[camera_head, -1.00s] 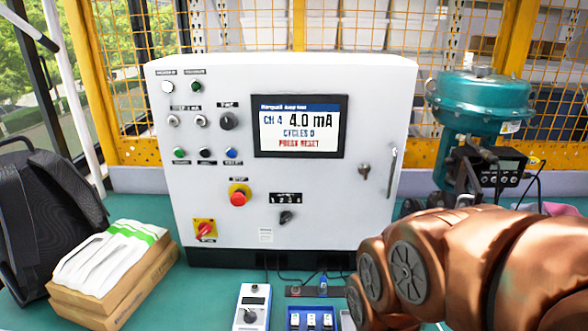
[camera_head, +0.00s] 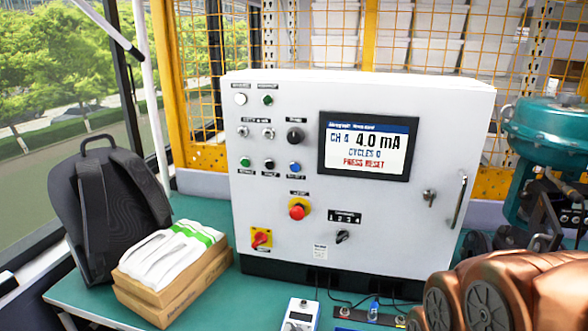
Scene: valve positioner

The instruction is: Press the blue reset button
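The blue button (camera_head: 295,167) sits on the front of the white control cabinet (camera_head: 262,215), at the right end of a row with a green button (camera_head: 245,162) and a black button (camera_head: 269,164). A label is below it, too small to read. My copper-coloured arm shows at the lower right, in front of the bench and well apart from the blue button. My gripper is outside the view.
A red emergency button (camera_head: 297,209) and a red-yellow switch (camera_head: 261,238) are below the row. A black backpack (camera_head: 115,205) and a box with white packets (camera_head: 172,262) stand at left. A teal valve actuator (camera_head: 548,130) stands at right. A handheld meter (camera_head: 300,316) lies in front.

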